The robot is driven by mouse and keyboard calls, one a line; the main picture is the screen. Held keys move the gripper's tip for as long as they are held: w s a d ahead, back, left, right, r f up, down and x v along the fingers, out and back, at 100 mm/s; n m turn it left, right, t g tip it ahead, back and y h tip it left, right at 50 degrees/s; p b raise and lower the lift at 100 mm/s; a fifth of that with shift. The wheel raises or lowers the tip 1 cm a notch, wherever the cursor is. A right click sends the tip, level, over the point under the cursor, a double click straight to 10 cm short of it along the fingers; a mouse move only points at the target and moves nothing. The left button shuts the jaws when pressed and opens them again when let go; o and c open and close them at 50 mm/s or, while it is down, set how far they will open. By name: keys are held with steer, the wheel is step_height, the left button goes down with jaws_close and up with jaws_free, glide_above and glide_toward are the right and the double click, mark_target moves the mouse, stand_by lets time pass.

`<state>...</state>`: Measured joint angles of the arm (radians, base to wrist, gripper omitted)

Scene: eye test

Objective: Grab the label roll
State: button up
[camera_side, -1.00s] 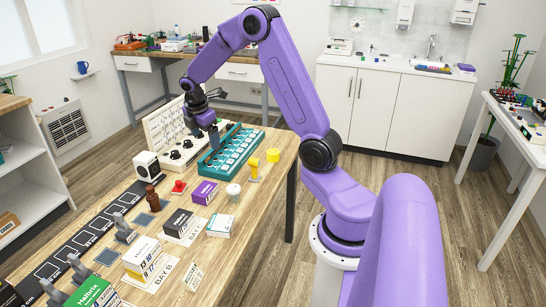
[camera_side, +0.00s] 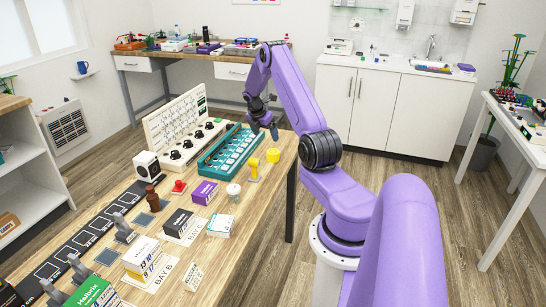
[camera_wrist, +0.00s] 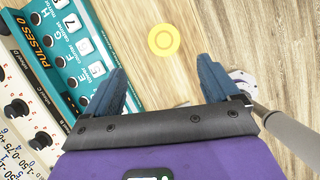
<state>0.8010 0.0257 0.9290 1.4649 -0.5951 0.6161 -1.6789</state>
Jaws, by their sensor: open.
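The label roll (camera_side: 273,155) appears to be the short yellow cylinder standing on the wooden table, near its right edge. In the wrist view the roll (camera_wrist: 165,41) shows from above as a yellow disc with a ring in its middle, ahead of the fingertips. My gripper (camera_side: 264,131) is above the table's far right part, up and slightly left of the roll in the side view. In the wrist view my gripper (camera_wrist: 162,73) has its two blue fingers wide apart with nothing between them.
A teal panel (camera_side: 228,150) lies left of the roll, with a white dial panel (camera_side: 185,125) beyond it. A yellow stamp-like piece (camera_side: 254,166) stands close on the roll's near left. A round white item (camera_side: 233,191) and a purple box (camera_side: 204,193) are nearer. Bare wood lies around the roll.

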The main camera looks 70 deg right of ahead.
mark_target(272, 152)
steer(key=x, duration=0.7)
steer(key=shift+s+x, duration=0.15)
steer(key=shift+x, duration=1.2)
steer(key=shift+s+x, duration=0.1)
steer(key=shift+x, duration=1.3)
steer(key=shift+a, duration=0.15)
steer(key=c, duration=1.2)
